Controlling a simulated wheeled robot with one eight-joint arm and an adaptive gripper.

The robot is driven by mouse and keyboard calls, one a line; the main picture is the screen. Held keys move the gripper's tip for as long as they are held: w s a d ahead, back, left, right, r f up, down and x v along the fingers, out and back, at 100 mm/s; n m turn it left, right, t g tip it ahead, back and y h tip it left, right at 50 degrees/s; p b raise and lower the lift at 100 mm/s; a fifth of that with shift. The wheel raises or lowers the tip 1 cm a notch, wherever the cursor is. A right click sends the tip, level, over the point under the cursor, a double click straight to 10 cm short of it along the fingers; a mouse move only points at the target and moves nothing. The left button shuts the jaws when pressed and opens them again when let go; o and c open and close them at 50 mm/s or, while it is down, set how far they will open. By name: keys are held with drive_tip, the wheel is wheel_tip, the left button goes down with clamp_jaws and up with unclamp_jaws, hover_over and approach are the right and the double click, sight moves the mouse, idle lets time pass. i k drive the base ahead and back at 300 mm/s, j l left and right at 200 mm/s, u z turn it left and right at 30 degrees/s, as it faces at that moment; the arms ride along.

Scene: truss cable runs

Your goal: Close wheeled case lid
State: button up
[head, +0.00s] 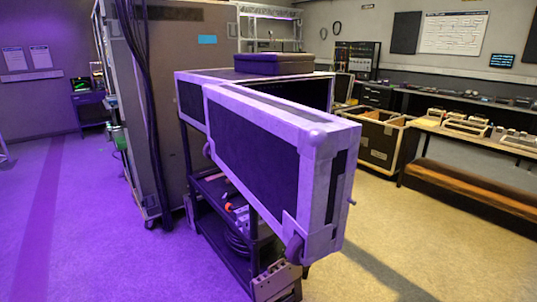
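A large flight case with pale edges and dark panels (190,100) stands at the centre, above a dark shelf cart. A thick panel of the same make, seemingly its lid (255,140), stands out towards me on edge. A dark gap shows between the lid and the body behind it, so the case looks open. The lid has a rounded metal corner and a small peg at its right edge. Dark round parts, perhaps wheels, show at its lower edge. My gripper is not in view.
A small dark case (272,64) lies on top of the body. The cart (218,215) below holds cables and tools. A tall grey cabinet (170,100) stands behind left. An open-topped case (375,145) and a bench (480,190) stand right. Floor is clear left and front right.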

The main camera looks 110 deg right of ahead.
sight(295, 163)
drive_tip(key=z, duration=3.8)
